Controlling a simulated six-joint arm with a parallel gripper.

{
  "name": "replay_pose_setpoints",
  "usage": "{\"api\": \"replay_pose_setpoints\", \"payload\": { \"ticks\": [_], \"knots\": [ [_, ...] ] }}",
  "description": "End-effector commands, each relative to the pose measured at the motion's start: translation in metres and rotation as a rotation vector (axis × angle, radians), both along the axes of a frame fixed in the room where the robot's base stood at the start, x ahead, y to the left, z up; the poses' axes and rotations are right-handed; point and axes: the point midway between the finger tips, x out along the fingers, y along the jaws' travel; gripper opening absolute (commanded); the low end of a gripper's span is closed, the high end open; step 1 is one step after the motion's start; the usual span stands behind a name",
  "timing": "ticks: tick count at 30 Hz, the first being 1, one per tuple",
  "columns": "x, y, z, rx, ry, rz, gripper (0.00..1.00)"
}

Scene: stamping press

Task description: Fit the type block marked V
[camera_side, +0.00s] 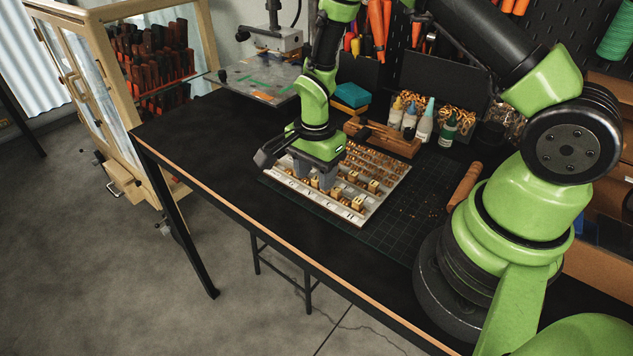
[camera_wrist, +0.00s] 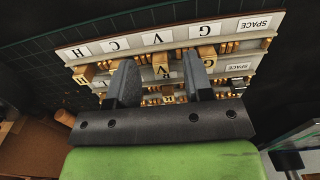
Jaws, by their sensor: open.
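A light type tray (camera_side: 365,215) lies on the bench with rows of small brass type blocks. In the wrist view its near strip carries white labels reading SPACE, G, V, C, H and more, upside down; the V label (camera_wrist: 155,39) is near the middle. A brass block (camera_wrist: 206,54) sits by the G label and another (camera_wrist: 86,72) at the left end. My gripper (camera_side: 328,182) points down over the tray, fingers apart. In the wrist view my gripper (camera_wrist: 162,65) straddles the middle of the rows. I cannot tell which block is marked V; the fingers hide part of the rows.
A green cutting mat (camera_side: 400,225) lies under and beside the tray. A wooden rack (camera_side: 382,137), glue bottles (camera_side: 410,118) and a wooden-handled tool (camera_side: 465,186) stand or lie around it. A press (camera_side: 270,75) is at the back left. The bench's left front is clear.

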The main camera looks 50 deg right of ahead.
Motion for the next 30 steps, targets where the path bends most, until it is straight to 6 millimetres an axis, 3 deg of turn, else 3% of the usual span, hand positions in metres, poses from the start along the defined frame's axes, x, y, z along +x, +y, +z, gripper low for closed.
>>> {"api": "replay_pose_setpoints", "payload": {
  "ticks": [3, 11, 17, 30],
  "knots": [
    [0.0003, -0.0004, -0.0115, -0.001, -0.001, -0.002, 0.47],
    [0.0005, -0.0005, -0.0145, -0.001, -0.002, -0.002, 0.47],
    [0.0005, -0.0006, -0.015, -0.001, -0.002, -0.002, 0.01],
    [0.0007, -0.0004, -0.0115, -0.001, -0.003, 0.001, 0.0]
  ]
}}
